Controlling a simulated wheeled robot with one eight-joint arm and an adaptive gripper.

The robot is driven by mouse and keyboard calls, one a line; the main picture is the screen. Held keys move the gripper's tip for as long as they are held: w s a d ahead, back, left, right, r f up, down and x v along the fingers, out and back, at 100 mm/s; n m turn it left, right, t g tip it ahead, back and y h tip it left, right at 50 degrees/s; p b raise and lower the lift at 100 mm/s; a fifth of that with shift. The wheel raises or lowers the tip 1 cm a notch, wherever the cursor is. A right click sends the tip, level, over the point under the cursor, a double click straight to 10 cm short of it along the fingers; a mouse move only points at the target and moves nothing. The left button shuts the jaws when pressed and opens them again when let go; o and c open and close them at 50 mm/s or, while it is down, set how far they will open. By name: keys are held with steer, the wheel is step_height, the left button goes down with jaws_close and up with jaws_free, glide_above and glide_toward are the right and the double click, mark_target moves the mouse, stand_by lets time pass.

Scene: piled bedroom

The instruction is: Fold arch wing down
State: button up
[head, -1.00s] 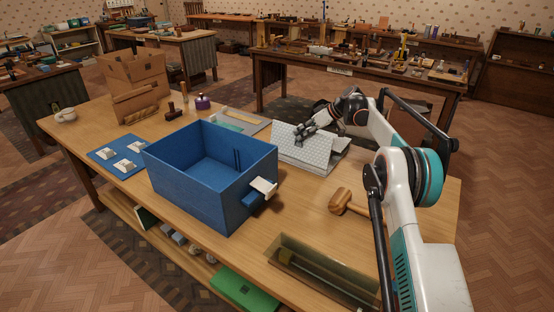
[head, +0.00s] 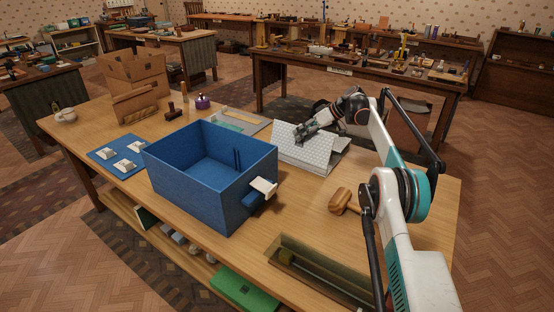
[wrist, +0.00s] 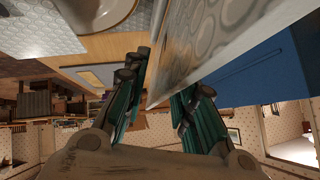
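The arch (head: 288,150) is a pale, patterned folded sheet standing like a low tent at the right rear of the table. One sloping wing (head: 317,155) faces the front, and a paler flap shows at its right end. My gripper (head: 303,136) is at the arch's top edge. In the wrist view, my gripper's two teal fingers (wrist: 160,90) are apart, with the edge of a patterned panel (wrist: 215,50) between them. The panel runs close to the right finger. Whether either finger touches it is unclear.
A blue open box (head: 205,185) with a white-tipped side latch stands left of the arch. A wooden mallet (head: 343,200) lies in front of it, and a greenish trough (head: 315,270) is at the front edge. A grey mat (head: 240,121) lies behind the box.

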steer(key=shift+r, duration=0.1)
steer(key=p+v, duration=0.2)
steer(key=v, duration=0.5)
stand_by(0.6)
